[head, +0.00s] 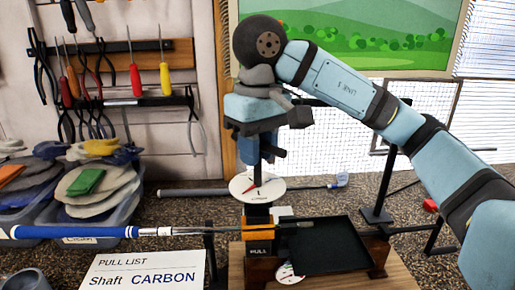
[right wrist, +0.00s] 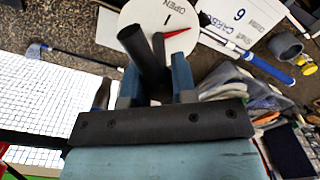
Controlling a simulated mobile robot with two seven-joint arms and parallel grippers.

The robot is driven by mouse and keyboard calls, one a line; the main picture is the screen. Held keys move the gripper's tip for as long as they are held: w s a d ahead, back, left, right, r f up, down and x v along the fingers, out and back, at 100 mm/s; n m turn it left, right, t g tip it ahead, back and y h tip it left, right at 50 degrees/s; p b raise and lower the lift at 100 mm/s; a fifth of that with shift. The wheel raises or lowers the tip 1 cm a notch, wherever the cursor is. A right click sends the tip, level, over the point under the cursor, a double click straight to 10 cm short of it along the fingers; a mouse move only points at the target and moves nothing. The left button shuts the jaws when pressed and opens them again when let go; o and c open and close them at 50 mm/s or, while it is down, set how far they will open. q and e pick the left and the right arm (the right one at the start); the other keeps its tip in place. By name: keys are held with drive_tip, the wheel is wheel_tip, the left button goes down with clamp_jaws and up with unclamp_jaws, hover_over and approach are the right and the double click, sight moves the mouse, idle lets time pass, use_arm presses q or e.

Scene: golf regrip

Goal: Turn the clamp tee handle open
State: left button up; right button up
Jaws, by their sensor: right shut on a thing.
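My right gripper (head: 263,155) reaches down from the upper right to the clamp at the bench's middle. In the right wrist view its two blue fingers (right wrist: 156,85) close around the dark clamp tee handle (right wrist: 140,50). Under the handle is a round white dial (head: 257,186) with a red pointer; in the wrist view the dial (right wrist: 153,15) reads "OPEN". The pointer lies to one side of that word. My left gripper is out of view.
A black tray (head: 325,250) sits right of the clamp. A "Shaft CARBON" card (head: 145,272) lies front left. Another club (head: 210,190) lies behind. Bins of colored pieces (head: 85,200) stand at left; tools hang on the wall rack (head: 120,55). A black stand (head: 375,213) rises at right.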

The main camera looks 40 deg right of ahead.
drive_tip(key=n, duration=0.6)
drive_tip(key=shift+r, duration=0.1)
drive_tip(key=shift+n, duration=1.3)
drive_tip(key=o, duration=0.9)
drive_tip(key=shift+o, duration=0.2)
